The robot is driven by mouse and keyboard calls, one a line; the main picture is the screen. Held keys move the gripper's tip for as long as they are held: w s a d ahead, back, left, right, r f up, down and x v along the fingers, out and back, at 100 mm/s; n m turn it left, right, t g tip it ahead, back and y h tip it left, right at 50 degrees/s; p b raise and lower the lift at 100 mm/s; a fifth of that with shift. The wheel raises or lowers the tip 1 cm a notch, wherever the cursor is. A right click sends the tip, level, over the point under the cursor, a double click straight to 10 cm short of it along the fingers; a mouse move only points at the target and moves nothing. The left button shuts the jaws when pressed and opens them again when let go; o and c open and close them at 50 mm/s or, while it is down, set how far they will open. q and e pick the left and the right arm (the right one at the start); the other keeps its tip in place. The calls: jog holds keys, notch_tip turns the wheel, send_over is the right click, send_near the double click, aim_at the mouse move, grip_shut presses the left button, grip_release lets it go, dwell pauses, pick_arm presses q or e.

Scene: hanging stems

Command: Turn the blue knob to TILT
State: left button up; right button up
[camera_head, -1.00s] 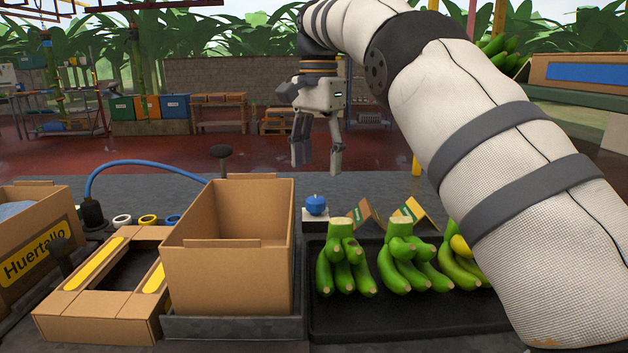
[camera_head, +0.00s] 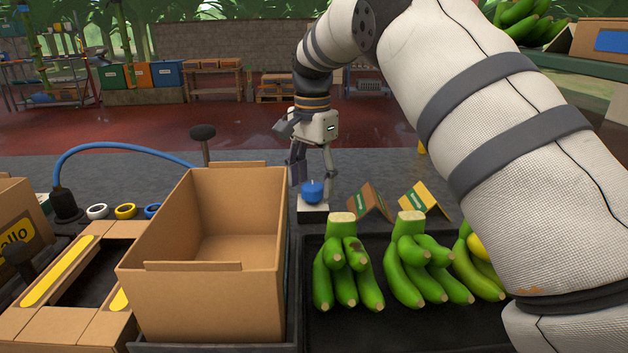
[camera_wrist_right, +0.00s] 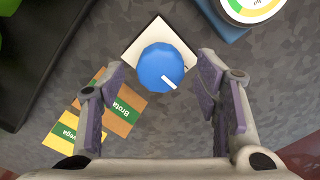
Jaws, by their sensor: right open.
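The blue knob (camera_head: 312,192) sits on a small white base (camera_head: 313,213) behind the black tray. My right gripper (camera_head: 312,184) points down over it, one finger at each side. In the right wrist view the knob (camera_wrist_right: 160,67) shows its round top with a white mark pointing to the lower right. There, the open fingers (camera_wrist_right: 157,82) stand apart from it on both sides, with gaps visible. I cannot make out any TILT lettering on the base. My left gripper is out of view.
An open cardboard box (camera_head: 202,300) stands left of the knob. Several green banana bunches (camera_head: 345,275) lie on the black tray (camera_head: 400,325) in front. Two folded cards, one brown (camera_head: 369,202) and one yellow (camera_head: 424,199), stand right of the knob. A round dial (camera_wrist_right: 250,8) shows in the wrist view.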

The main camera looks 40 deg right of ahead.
jog(key=shift+f, duration=0.45)
jog(key=c, duration=1.2)
